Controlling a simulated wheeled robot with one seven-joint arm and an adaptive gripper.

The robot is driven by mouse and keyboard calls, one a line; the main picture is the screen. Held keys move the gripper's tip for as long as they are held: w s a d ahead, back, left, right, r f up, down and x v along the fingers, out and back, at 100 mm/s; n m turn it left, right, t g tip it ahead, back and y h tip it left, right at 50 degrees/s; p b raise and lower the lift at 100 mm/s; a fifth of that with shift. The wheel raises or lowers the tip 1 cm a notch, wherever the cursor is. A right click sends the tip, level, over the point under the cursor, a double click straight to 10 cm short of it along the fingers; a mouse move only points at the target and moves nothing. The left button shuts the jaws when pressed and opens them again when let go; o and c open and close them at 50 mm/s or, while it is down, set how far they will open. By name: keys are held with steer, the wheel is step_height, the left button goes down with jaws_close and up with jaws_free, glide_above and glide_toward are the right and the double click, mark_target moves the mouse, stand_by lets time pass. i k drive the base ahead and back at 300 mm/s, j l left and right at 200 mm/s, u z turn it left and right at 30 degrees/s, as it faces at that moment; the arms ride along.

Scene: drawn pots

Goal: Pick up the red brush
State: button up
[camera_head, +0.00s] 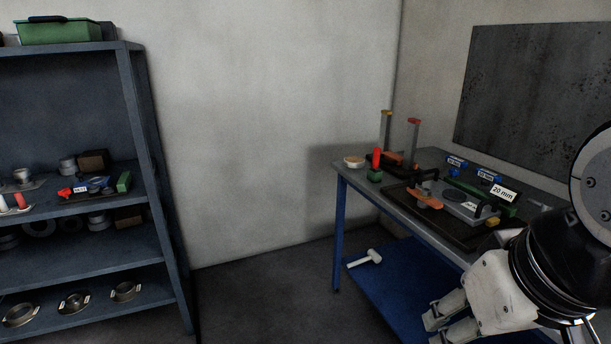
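A small upright red piece (376,159) stands in or on a green block (375,175) near the left end of the workbench (357,181). It may be the red brush, but it is too small to tell its bristles. My gripper (436,327) is at the bottom right, in front of the bench and lower in the picture, apart from the red piece. Its fingertips are near the lower edge of the view. I see nothing between them, but cannot tell how far apart they are.
The bench also holds an orange-handled tool (425,198), two upright posts, a round pale tin (354,162) and a "20 mm" block (503,193). A white mallet (364,258) lies on the blue lower shelf. A loaded shelf rack (124,50) stands left; the floor between is clear.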

mark_target(377, 150)
steer(key=i+j+z, duration=0.45)
steer(key=i+j, duration=0.15)
steer(key=j, duration=0.15)
steer(key=i+j+z, duration=0.1)
steer(key=i+j, duration=0.2)
steer(key=i+j+z, duration=0.15)
steer(key=j, duration=0.35)
steer(key=i+j+z, duration=0.1)
steer(key=i+j, duration=0.2)
steer(key=j, duration=0.15)
steer(key=i+j+z, duration=0.1)
steer(key=j, duration=0.35)
steer(key=i+j+z, duration=0.1)
steer(key=i+j, duration=0.2)
steer(key=j, duration=0.2)
steer(key=i+j+z, duration=0.1)
steer(key=j, duration=0.4)
steer(key=i+j+z, duration=0.15)
steer(key=j, duration=0.35)
steer(key=i, duration=0.05)
